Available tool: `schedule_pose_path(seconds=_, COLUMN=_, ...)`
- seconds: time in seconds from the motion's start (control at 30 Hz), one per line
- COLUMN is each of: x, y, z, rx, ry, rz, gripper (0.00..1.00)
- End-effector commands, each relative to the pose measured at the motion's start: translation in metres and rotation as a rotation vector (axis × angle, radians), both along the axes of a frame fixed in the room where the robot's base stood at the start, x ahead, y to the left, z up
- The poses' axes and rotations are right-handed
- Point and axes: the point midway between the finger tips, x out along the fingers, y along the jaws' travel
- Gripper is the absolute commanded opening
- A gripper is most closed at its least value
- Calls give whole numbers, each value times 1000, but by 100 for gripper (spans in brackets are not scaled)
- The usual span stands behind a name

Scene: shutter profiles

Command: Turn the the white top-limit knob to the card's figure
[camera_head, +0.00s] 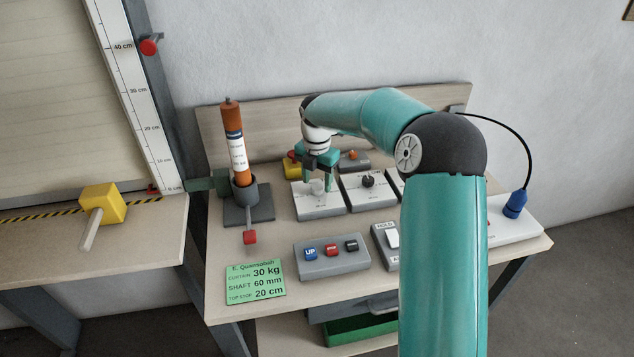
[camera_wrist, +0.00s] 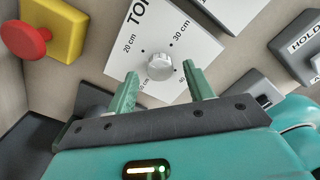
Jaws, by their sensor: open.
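The white top-limit knob (camera_wrist: 160,66) sits on a pale box (camera_wrist: 205,45) marked "TOP", with "20 cm" and "30 cm" beside dots around it; lower figures are partly hidden. My gripper (camera_wrist: 160,72) is open, with one green finger on each side of the knob and gaps showing. I cannot tell its height over the box or where the knob points. In the head view my gripper (camera_head: 318,185) is over the same box (camera_head: 322,211). The green card (camera_head: 255,283) reads curtain 30 kg, shaft 60 mm, top stop 20 cm.
A box with a black knob (camera_head: 368,181) stands right of the pale box. A red mushroom button on a yellow box (camera_wrist: 60,38) is to the left. A button box (camera_head: 331,258) lies in front. An orange cylinder (camera_head: 234,145) stands in a grey holder at left.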

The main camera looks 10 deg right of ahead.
Motion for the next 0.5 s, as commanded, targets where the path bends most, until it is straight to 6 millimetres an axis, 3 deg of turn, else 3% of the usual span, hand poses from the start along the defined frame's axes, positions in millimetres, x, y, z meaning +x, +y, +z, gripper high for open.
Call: schedule_pose_path(seconds=0.5, x=1, y=0, z=106, rx=0, ry=-4, rz=0, gripper=52)
